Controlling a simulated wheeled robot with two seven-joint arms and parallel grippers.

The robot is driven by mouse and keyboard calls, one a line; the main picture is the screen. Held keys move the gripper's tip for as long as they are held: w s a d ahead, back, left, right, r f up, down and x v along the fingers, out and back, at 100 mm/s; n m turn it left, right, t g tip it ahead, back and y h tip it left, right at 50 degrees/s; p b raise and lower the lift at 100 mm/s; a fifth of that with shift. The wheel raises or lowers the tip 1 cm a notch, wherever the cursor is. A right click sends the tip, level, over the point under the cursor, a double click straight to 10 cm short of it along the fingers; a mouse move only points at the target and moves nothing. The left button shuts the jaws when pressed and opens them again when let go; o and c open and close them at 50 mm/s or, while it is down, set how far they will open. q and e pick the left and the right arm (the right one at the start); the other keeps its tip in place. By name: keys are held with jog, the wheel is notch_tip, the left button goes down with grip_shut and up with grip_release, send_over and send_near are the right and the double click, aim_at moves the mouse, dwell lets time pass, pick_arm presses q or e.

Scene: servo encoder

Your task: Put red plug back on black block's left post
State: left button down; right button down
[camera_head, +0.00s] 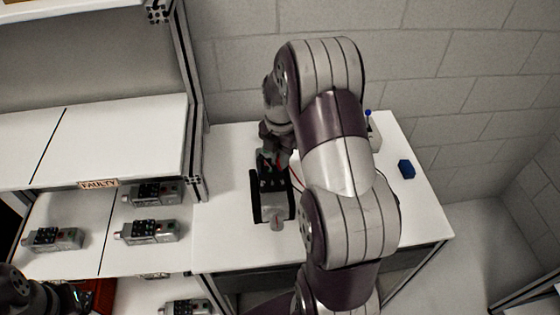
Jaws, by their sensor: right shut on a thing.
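My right gripper (272,161) reaches down over the block's far end and is shut. A small bit of red, the red plug (276,156), shows at its fingers, and it is partly hidden by them. The left post is hidden by the gripper, so I cannot tell whether the plug touches it. A thin red wire shows right of the block. My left gripper (72,298) is at the lower left edge, mostly out of view and dark.
The white table (228,240) is clear left of the block. A blue block (406,169) and a small device with a blue knob (369,114) stand at the right. The shelf at left, labelled FAULTY (99,184), holds several grey servo units (150,231). My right arm covers the table's middle.

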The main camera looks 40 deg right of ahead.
dwell(0.4)
jog(key=shift+r+p, duration=2.35)
jog(key=shift+r, duration=0.3)
jog(key=shift+s+f, duration=0.1)
